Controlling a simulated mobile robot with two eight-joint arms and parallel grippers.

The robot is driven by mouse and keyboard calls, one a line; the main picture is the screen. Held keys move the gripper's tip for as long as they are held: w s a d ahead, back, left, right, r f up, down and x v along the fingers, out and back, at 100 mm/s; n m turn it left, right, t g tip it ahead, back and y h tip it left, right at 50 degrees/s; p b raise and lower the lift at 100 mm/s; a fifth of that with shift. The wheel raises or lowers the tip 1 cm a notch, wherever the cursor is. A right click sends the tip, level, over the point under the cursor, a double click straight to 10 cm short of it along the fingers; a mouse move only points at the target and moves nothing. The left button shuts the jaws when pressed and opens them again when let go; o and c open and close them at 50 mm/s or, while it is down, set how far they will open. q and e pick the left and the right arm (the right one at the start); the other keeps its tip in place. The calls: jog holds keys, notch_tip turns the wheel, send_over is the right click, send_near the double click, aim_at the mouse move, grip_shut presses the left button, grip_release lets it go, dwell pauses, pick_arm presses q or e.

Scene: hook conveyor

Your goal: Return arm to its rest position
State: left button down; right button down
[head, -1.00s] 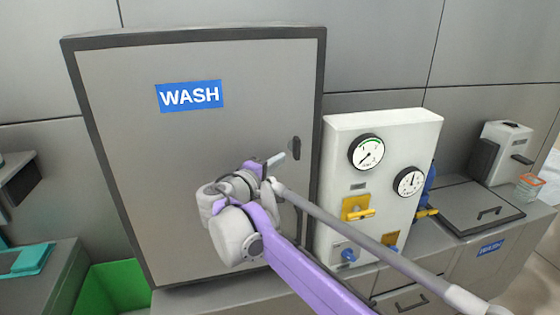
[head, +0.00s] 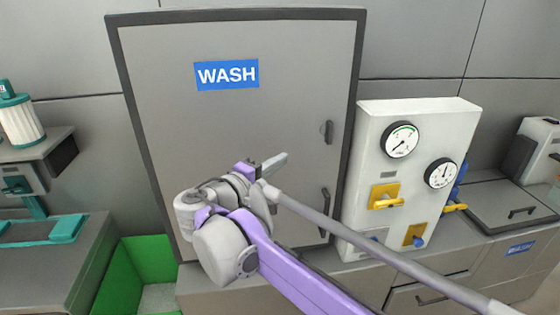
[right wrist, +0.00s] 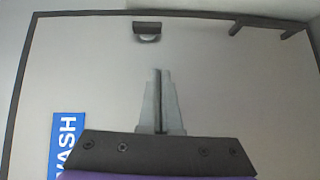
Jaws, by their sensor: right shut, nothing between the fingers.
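My right gripper (head: 275,161) is in front of the lower middle of the grey wash cabinet door (head: 240,125), with its purple and grey arm coming in from the lower right. In the right wrist view its two grey fingers (right wrist: 159,72) are together and hold nothing. They point at the door face, and a gap to the door cannot be judged. The door is closed in its dark frame and carries a blue WASH label (head: 227,74). A dark latch (head: 327,131) and a handle (head: 325,212) sit at its right edge. My left gripper is not in view.
A white gauge panel (head: 415,150) with two dials and yellow and blue handles stands right of the cabinet. A lidded wash basin (head: 500,205) is further right. A green bin (head: 130,270) and a grey unit with teal parts (head: 50,240) are at left.

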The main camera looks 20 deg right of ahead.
jog(key=s+d+f+m+g+y, duration=0.1)
jog(key=s+d+f+g+y, duration=0.15)
jog(key=s+f, duration=0.5)
jog(key=s+d+f+m+g+y, duration=0.1)
jog(key=s+f+y, duration=0.35)
jog(key=f, duration=0.55)
jog(key=s+a+f+m+y, duration=0.1)
jog(key=s+a+f+y, duration=0.3)
jog(key=s+f, duration=0.2)
jog(key=s+a+f+m+y, duration=0.2)
jog(key=s+a+f+y, duration=0.2)
jog(key=s+f, duration=0.2)
notch_tip(320, 180, down, 3)
jog(key=shift+s+a+r+m, duration=0.15)
jog(key=shift+a+m, duration=0.05)
jog(key=shift+m, duration=0.1)
